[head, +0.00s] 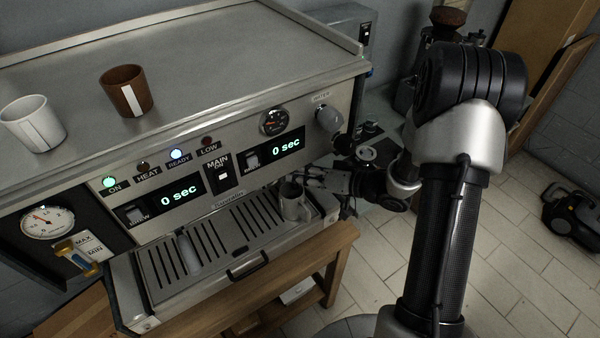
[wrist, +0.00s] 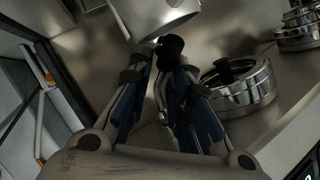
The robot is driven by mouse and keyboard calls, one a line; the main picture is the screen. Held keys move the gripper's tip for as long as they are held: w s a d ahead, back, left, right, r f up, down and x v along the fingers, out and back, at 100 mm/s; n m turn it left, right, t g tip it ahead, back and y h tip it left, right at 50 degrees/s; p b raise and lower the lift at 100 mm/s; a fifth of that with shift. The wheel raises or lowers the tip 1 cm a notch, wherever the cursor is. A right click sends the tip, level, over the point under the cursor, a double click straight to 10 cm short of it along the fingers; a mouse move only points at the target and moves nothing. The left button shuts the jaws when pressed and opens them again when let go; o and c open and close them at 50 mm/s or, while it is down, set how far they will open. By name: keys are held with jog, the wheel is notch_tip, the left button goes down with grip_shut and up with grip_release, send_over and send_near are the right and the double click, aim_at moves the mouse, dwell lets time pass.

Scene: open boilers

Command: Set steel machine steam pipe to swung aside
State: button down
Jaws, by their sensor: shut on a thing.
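The steel machine (head: 240,140) stands on a wooden table, its front panel facing me. My gripper (head: 312,178) is at the machine's right front, under the panel and beside a grey cup on the drip tray. In the head view I cannot make out the pipe.
The grey cup (head: 293,203) stands close to my gripper on the drip tray (head: 215,250). Chrome fittings (wrist: 240,88) sit right of my fingers in the wrist view. A water knob (head: 328,117) is above. White and brown cups stand on top.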

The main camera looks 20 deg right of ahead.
jog(key=shift+r, duration=0.15)
jog(key=shift+d+r+n+p, duration=0.1)
jog(key=shift+n+p, duration=0.2)
jog(key=shift+p, duration=0.4)
jog(key=shift+w+d+n+g+y+p, duration=0.15)
jog(key=shift+d+n+g+y+p, duration=0.05)
jog(key=shift+n+g+y+p, duration=0.45)
jog(key=c, duration=1.6)
grip_release()
jog(key=shift+f, duration=0.2)
jog(key=shift+o, duration=0.2)
jog(key=v, duration=1.2)
jog(key=shift+r, duration=0.2)
jog(key=shift+a, duration=0.1)
jog(key=shift+c, duration=0.2)
